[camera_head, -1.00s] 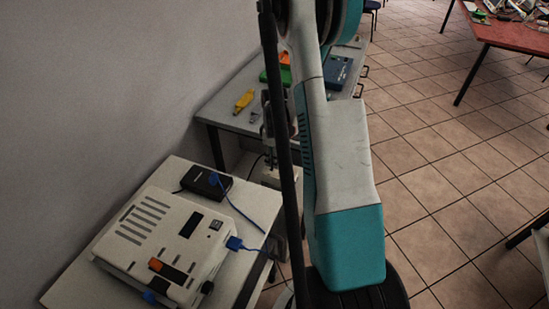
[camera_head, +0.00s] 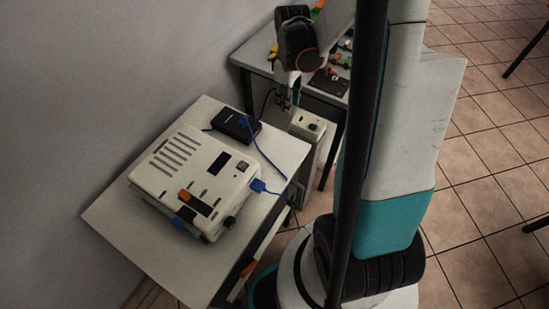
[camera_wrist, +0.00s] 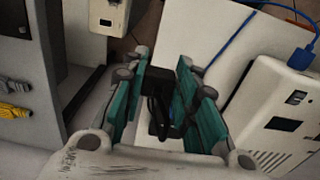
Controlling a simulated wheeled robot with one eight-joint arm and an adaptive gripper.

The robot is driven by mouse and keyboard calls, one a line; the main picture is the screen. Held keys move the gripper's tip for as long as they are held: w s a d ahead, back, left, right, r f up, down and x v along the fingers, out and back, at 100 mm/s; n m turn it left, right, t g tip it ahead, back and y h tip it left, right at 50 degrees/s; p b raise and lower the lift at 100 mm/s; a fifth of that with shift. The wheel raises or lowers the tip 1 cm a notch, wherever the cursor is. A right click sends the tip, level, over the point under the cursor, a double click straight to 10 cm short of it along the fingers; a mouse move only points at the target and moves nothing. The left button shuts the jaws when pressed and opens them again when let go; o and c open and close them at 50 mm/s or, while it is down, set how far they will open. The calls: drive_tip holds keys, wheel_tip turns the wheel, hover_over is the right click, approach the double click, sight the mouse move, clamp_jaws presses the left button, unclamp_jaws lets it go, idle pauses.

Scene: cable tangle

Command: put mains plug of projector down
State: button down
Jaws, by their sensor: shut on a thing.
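My gripper (camera_head: 286,100) points down between the near white table and the far bench in the head view. In the wrist view its teal-padded fingers (camera_wrist: 162,72) are closed around a small dark plug (camera_wrist: 158,84), with a dark cable loop below it. The plug cannot be made out in the head view. The white boxy device (camera_head: 196,182), apparently the projector, lies on the near table and also shows at the right of the wrist view (camera_wrist: 272,118).
A black box (camera_head: 236,124) with a blue cable (camera_head: 266,155) lies on the near table (camera_head: 125,215). A white box (camera_head: 307,125) with a socket-like top stands beyond the table's edge. The far bench (camera_head: 258,60) holds several tools. The near table's front left is clear.

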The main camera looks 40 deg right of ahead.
drive_tip(key=s+a+r+p, duration=0.2)
drive_tip(key=s+a+r, duration=0.5)
drive_tip(key=a+r, duration=0.15)
drive_tip(key=b, duration=0.9)
hover_over(277, 163)
wheel_tip(277, 163, down, 20)
drive_tip(key=shift+f, duration=0.1)
drive_tip(key=shift+f, duration=0.2)
drive_tip(key=c, duration=1.2)
unclamp_jaws()
drive_tip(key=shift+r, duration=0.1)
drive_tip(key=shift+c, duration=0.2)
drive_tip(key=shift+r, duration=0.15)
wheel_tip(277, 163, up, 12)
drive_tip(key=p, duration=0.5)
